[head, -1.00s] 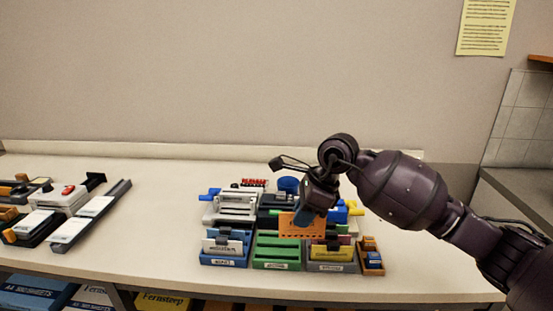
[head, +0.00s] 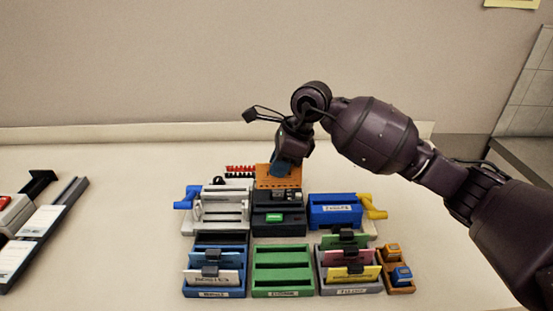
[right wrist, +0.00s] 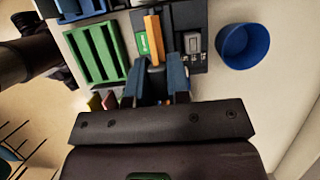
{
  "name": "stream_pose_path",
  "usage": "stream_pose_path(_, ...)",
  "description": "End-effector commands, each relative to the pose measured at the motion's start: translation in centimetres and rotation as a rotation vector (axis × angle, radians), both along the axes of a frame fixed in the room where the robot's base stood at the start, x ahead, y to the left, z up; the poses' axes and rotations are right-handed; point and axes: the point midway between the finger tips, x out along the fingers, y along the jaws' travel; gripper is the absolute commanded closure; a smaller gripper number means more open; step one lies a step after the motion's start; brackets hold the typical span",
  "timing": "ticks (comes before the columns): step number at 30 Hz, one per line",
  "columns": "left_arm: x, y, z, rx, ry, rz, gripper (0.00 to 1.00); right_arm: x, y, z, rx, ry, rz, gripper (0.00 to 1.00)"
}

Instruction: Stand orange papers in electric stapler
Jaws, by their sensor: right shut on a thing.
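The orange papers (head: 278,178) are held upright as a thin sheaf in my right gripper (head: 284,163), whose blue fingers are shut on their upper edge. The black electric stapler (head: 279,224), with a green patch on its front, stands just below the papers in the middle of the block of desk tools. In the right wrist view the papers (right wrist: 152,38) show edge-on between the fingers, over the stapler (right wrist: 172,20). I cannot tell whether their lower edge touches the stapler. My left gripper is not in view.
A white punch (head: 221,209) stands left of the stapler, a blue device (head: 335,212) with a yellow handle right. In front are a blue tray (head: 205,292), an empty green rack (head: 282,274) and a grey tray (head: 352,288) holding cards. A blue cup (right wrist: 243,46) stands nearby.

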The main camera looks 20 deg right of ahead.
Motion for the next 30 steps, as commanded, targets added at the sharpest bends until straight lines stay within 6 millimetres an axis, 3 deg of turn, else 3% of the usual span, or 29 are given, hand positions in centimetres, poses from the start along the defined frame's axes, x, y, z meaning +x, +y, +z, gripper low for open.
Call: stream_pose_path(30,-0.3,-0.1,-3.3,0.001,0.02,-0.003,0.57,0.0,0.0,-6.2,0.001,0.002,0.001,1.0)
